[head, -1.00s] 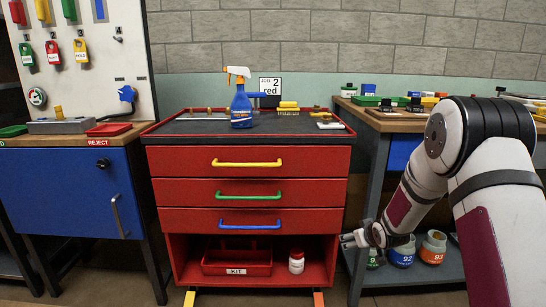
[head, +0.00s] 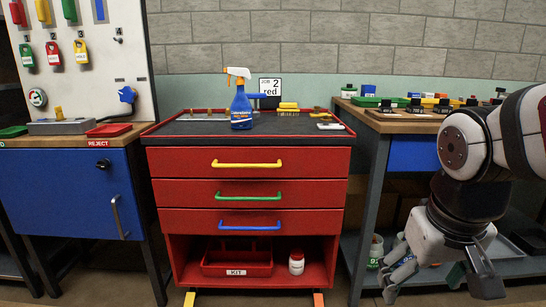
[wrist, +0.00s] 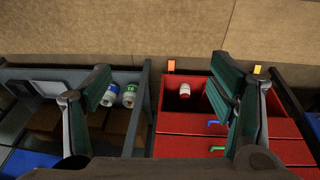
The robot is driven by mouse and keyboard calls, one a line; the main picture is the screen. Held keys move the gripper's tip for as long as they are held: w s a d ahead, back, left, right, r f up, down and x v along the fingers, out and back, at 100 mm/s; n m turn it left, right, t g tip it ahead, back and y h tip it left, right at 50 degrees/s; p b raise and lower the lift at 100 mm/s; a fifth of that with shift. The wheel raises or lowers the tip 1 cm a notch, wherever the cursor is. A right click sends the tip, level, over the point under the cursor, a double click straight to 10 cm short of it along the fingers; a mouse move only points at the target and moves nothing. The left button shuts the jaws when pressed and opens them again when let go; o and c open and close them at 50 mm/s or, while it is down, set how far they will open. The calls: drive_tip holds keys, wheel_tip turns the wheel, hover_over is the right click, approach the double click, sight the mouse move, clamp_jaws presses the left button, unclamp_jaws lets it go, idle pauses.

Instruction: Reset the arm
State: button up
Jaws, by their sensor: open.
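My gripper (head: 425,280) hangs at the lower right of the head view, in front of the right-hand bench, with its fingers pointing down. In the wrist view my gripper (wrist: 162,75) has its two dark green fingers spread wide apart, with nothing between them but the scene behind. My arm folds down from the right edge of the head view and hides part of the bench and its lower shelf.
A red drawer cabinet (head: 250,187) stands left of my gripper, its drawers shut. A blue spray bottle (head: 241,105) stands on top. The open lower bay holds a red kit tray (head: 237,262) and a white bottle (head: 296,262). Bare floor lies below.

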drive_tip(key=s+a+g+y, duration=0.1)
drive_tip(key=s+a+g, duration=0.15)
drive_tip(key=s, duration=1.55)
wheel_tip(320, 180, up, 36)
drive_tip(key=t+p, duration=0.4)
drive_tip(key=p, duration=3)
